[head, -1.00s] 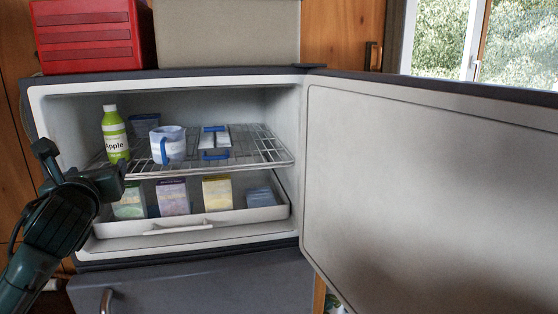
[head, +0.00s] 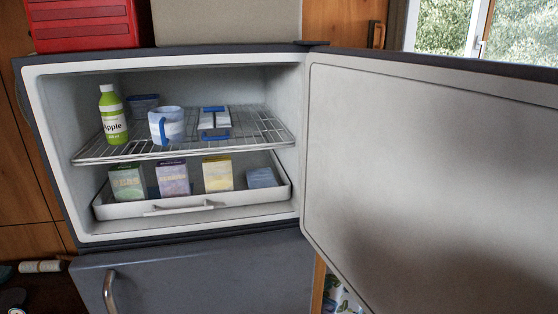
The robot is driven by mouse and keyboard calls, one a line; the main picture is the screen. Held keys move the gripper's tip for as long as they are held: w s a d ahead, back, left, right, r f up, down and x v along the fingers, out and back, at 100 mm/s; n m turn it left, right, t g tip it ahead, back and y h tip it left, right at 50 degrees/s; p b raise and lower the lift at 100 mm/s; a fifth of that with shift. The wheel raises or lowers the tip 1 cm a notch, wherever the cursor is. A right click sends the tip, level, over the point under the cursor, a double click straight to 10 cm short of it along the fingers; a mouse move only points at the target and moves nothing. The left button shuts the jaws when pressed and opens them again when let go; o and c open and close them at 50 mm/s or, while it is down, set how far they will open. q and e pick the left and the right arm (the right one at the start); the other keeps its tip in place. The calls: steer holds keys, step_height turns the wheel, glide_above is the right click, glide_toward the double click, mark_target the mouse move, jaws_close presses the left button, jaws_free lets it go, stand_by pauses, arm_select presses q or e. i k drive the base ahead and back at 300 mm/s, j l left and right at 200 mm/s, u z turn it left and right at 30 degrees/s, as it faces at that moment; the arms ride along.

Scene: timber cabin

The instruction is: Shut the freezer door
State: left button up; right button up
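The freezer door (head: 430,180) stands wide open, hinged at the right side of the freezer compartment (head: 200,84). Its pale inner face fills the right of the head view, and its outer side and handle are hidden. Inside, a wire shelf (head: 250,130) holds a green apple bottle (head: 113,115), a mug (head: 166,126) and containers. Below it, a white drawer (head: 118,210) holds several small boxes. Neither of my grippers is in view.
A grey lower door (head: 210,275) with a metal handle (head: 109,292) is shut below. A red crate (head: 85,22) and a beige box (head: 228,22) stand on top. Dark and white items (head: 40,267) lie at the lower left. A window (head: 515,30) is behind the door.

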mark_target(430, 181)
steer(key=k+l+u, duration=0.15)
steer(key=l, duration=0.3)
steer(key=k+l+u, duration=0.2)
steer(key=l, duration=0.2)
steer(key=k+l+u, duration=0.15)
steer(key=l, duration=0.2)
steer(key=k, duration=0.05)
